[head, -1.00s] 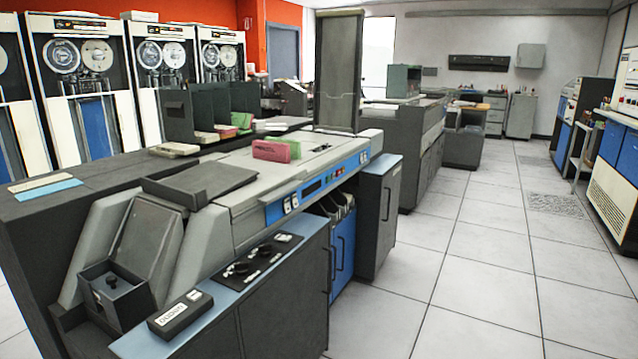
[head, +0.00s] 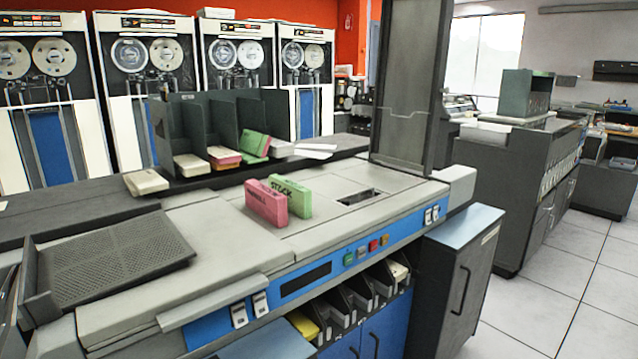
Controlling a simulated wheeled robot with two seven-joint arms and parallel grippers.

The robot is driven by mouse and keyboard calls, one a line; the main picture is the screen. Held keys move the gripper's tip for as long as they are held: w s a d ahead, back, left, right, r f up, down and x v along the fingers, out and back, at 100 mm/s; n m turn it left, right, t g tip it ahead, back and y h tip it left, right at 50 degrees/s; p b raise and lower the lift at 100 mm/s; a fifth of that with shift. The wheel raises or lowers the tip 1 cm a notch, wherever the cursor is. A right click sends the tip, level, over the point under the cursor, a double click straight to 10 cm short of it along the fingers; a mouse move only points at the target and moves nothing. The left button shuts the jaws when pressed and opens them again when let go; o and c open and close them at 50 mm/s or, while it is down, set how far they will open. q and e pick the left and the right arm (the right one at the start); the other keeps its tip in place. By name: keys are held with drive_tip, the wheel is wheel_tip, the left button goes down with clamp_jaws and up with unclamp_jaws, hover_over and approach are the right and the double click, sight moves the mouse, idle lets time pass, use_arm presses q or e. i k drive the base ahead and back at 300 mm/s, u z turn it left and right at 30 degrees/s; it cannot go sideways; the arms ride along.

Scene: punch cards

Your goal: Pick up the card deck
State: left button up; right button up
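A pink card deck (head: 265,204) with dark lettering stands on edge on the light grey top of the card machine (head: 220,232). A green card deck (head: 291,197) with dark lettering stands just behind it and to its right, close beside it. More decks, among them a green one leaning (head: 255,144) and a pale one (head: 192,164), lie in the dark divided rack (head: 205,118) behind. Neither of my grippers is in view.
Pockets below the blue control strip (head: 340,270) hold cards. Open tiled floor (head: 560,290) lies at right.

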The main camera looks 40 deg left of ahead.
sight(269, 203)
drive_tip(key=i, duration=2.4)
drive_tip(key=u, duration=4.6)
